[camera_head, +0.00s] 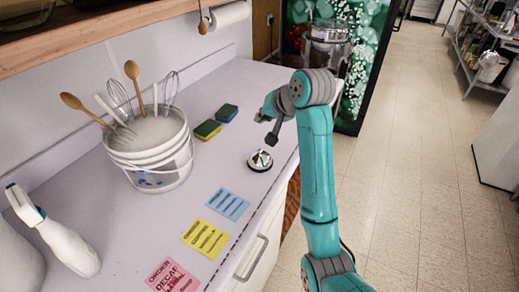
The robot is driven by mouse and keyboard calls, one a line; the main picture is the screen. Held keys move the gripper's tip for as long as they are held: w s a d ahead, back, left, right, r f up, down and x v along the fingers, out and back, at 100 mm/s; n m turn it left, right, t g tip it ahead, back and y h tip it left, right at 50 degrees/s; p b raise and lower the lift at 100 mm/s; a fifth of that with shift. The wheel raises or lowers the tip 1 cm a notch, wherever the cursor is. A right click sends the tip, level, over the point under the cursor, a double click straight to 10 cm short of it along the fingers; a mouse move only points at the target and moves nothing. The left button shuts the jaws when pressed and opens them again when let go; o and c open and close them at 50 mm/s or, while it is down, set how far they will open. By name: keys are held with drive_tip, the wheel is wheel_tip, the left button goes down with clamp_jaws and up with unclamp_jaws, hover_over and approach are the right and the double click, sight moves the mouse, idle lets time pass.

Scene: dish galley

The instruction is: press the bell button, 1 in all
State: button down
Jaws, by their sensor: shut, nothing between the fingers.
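A silver bell (260,160) with a dark base stands on the pale counter, near its front edge. A small button shows at its top. My gripper (271,141) is shut and empty. In the picture its tip is just above and slightly right of the bell, pointing down. A gap shows between the tip and the bell, so they look apart. How high the tip is above the bell is hard to tell from this one view. My teal arm comes in from the right.
A white bucket (150,165) of whisks and wooden spoons stands left of the bell. Blue, yellow and pink notes (207,238) lie in front. A spray bottle (66,245) stands at the left. A shelf (110,35) overhangs the back.

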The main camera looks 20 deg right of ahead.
drive_tip(key=shift+f, duration=4.4)
drive_tip(key=shift+f, duration=0.15)
drive_tip(key=shift+f, duration=0.25)
drive_tip(key=shift+f, duration=0.55)
drive_tip(key=shift+r, duration=0.95)
drive_tip(key=shift+r, duration=2.55)
